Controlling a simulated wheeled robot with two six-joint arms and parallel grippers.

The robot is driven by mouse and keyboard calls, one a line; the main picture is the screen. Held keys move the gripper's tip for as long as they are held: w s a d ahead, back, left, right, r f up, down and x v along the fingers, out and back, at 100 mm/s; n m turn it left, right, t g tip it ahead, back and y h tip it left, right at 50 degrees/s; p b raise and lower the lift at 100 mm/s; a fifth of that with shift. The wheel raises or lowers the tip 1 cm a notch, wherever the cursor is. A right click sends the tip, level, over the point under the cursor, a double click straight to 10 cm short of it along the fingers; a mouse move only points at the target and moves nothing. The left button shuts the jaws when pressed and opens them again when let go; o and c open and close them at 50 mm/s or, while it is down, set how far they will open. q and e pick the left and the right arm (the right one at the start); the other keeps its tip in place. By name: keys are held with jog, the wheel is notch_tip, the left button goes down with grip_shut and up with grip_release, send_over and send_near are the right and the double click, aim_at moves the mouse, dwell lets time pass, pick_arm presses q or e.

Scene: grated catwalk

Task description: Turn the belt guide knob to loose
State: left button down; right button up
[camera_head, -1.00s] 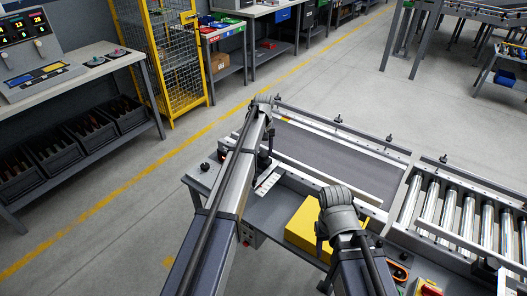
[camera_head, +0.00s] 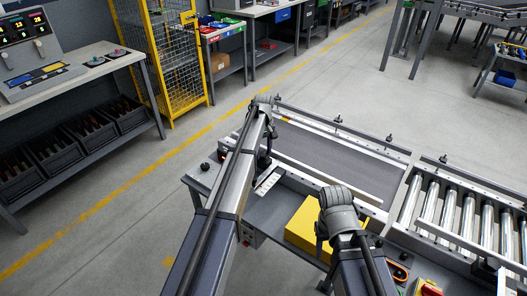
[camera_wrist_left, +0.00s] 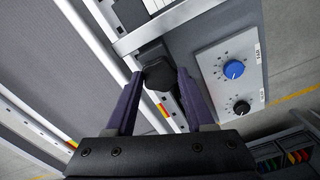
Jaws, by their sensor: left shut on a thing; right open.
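My left gripper (camera_head: 265,160) reaches down at the near side of the belt conveyor (camera_head: 335,165). In the left wrist view its two fingers (camera_wrist_left: 160,88) are shut on a black knob (camera_wrist_left: 158,74) beside the conveyor's side rail. The fingers hide part of the knob, and I cannot read its setting. My right gripper (camera_head: 322,243) is near the yellow box (camera_head: 302,225), mostly hidden under its own wrist. It is open, with nothing seen in it.
A white panel (camera_wrist_left: 229,75) with a blue dial (camera_wrist_left: 234,69) and a black dial (camera_wrist_left: 241,107) sits right of the left fingers. A roller conveyor (camera_head: 450,215) continues at the right. The floor beyond the belt is clear.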

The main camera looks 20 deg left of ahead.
aim_at(264, 154)
pick_arm(q)
jog(key=shift+c, duration=1.4)
grip_release()
jog(key=shift+r, duration=0.1)
notch_tip(264, 154, up, 8)
jog(key=p, duration=0.8)
jog(key=shift+f, duration=0.2)
